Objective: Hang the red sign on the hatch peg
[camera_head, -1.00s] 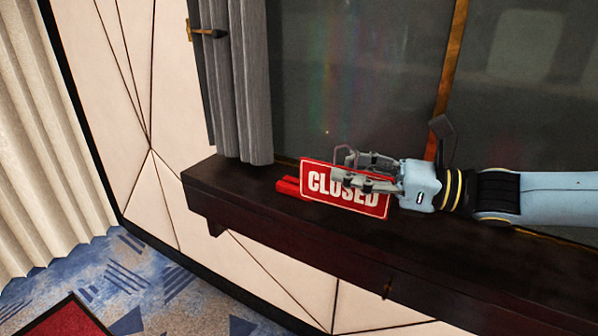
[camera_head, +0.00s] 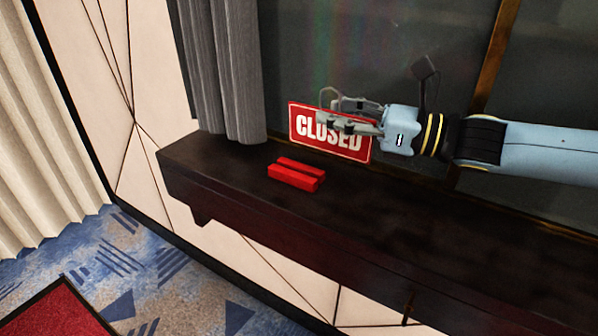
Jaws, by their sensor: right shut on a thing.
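The red sign (camera_head: 306,128) with white "CLOSED" lettering and a thin pale edge is held in front of the dark panel, above the dark ledge. My right gripper (camera_head: 328,120) comes in from the right and is shut on the sign, its fingers covering part of the lettering. The sign is tilted slightly, its right end lower. It appears clear of the ledge. No peg that I can identify as the hatch peg shows now. My left gripper is not in view.
Two red bars (camera_head: 295,177) lie on the dark ledge (camera_head: 400,225), below and left of the sign. A grey curtain (camera_head: 240,75) hangs left of the sign. The ledge is otherwise clear in view. A pale panelled wall (camera_head: 155,110) lies further left.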

